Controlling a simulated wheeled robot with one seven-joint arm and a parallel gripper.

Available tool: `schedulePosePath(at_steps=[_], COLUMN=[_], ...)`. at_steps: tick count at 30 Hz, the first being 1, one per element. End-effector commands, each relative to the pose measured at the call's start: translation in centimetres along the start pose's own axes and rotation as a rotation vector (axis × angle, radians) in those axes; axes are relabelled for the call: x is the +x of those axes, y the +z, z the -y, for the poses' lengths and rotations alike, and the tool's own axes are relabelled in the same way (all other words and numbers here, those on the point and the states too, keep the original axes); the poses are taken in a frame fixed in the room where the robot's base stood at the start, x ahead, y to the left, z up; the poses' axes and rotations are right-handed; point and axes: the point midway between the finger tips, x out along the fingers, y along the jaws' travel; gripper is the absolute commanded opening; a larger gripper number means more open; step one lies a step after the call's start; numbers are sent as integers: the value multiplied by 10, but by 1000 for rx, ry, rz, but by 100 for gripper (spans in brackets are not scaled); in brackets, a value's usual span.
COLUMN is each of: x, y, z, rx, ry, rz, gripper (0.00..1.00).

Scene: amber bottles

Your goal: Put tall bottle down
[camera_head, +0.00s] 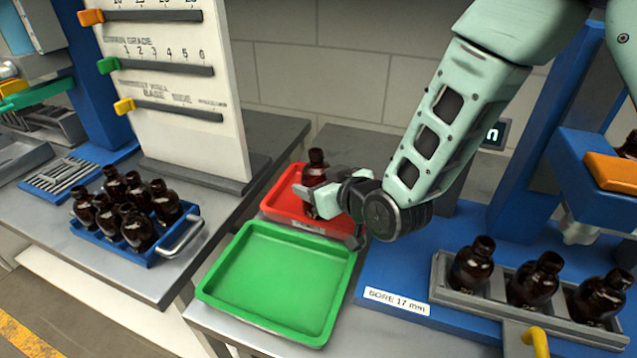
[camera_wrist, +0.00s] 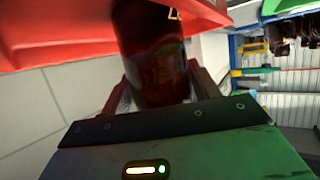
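A dark amber bottle (camera_head: 315,168) stands upright at the red tray (camera_head: 283,201), behind the green tray. My gripper (camera_head: 322,194) reaches in from the right with its fingers at the sides of the bottle's body. In the wrist view the bottle (camera_wrist: 155,55) sits between both fingers (camera_wrist: 160,90), and the gripper looks shut on it. The red tray also shows in the wrist view (camera_wrist: 60,30), beside the bottle. The bottle's base is hidden by the gripper and tray, so I cannot tell whether it touches the tray floor.
The green tray (camera_head: 281,275) in front is empty. A blue crate (camera_head: 150,255) with several amber bottles stands at left. A grey rack (camera_head: 440,290) holds three bottles at right, by a blue fixture (camera_head: 395,265). A white gauge board (camera_head: 180,90) stands behind left.

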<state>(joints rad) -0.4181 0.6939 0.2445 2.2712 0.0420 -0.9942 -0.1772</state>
Motion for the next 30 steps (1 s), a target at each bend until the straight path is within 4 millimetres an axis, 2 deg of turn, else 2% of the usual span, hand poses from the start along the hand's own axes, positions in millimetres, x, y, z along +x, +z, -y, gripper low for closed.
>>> schedulePosePath(at_steps=[1, 2, 14, 30], x=[0, 0, -4, -93], y=[0, 0, -4, -2], z=[0, 0, 0, 0], rx=[0, 0, 0, -1], ry=[0, 0, 0, 1], rz=[1, 1, 1, 0], gripper=[75, 80, 80, 80])
